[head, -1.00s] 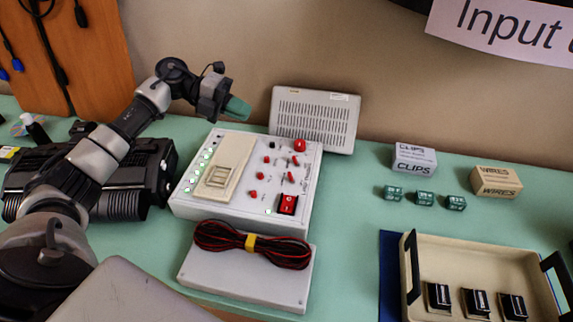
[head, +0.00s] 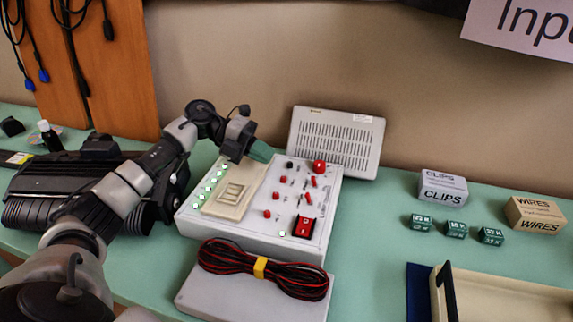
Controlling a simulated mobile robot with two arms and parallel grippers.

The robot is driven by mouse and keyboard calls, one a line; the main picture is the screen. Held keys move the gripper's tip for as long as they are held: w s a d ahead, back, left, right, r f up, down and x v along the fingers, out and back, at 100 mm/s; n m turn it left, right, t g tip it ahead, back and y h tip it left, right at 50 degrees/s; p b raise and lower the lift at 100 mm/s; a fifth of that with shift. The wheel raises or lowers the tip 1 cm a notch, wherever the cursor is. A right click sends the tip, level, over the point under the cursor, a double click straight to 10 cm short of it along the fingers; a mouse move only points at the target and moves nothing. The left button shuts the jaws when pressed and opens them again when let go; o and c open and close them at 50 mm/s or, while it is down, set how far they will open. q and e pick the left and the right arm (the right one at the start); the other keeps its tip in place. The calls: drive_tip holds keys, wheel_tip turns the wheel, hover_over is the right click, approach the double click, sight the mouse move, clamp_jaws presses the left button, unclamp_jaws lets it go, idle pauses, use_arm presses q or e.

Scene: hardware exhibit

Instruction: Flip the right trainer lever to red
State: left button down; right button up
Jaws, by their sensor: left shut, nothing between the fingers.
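The trainer (head: 200,226) is a pale grey box on the green bench, with a sloped panel. Its right half carries a red knob (head: 319,166), small red-tipped levers (head: 313,182) and a red rocker switch (head: 304,227). The levers are too small to read their positions. A beige plate with a double switch (head: 233,193) is on its left half, beside a column of lit green lamps. My left gripper (head: 260,152), with green fingertips, is shut and empty over the trainer's back edge, left of the red knob. My right gripper is not in view.
A grey vented box (head: 336,142) leans behind the trainer. A grey block with a coiled red-black cable (head: 262,270) lies in front. Clips (head: 443,188) and wires (head: 532,215) boxes, small green blocks and a beige tray (head: 510,295) are to the right. Bench between is clear.

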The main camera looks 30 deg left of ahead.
sight(314, 177)
use_arm(q)
drive_tip(key=x, duration=0.9)
drive_tip(key=shift+d+p, duration=0.25)
drive_tip(key=shift+p, duration=0.15)
drive_tip(key=shift+r+p, duration=0.15)
drive_tip(key=shift+p, duration=0.45)
drive_tip(key=shift+w+d+r+g+y+p, duration=0.1)
drive_tip(key=shift+d+r+g+y+p, duration=0.1)
drive_tip(key=shift+y+p, duration=0.8)
drive_tip(key=shift+w+d+r+g+y+p, duration=0.1)
drive_tip(key=shift+d+r+g+y+p, duration=0.15)
drive_tip(key=shift+y+p, duration=0.75)
drive_tip(key=shift+d+p, duration=0.15)
drive_tip(key=shift+p, duration=0.9)
drive_tip(key=shift+d+g+y+p, duration=0.35)
drive_tip(key=shift+y+p, duration=0.45)
drive_tip(key=shift+p, duration=0.35)
drive_tip(key=shift+r, duration=0.1)
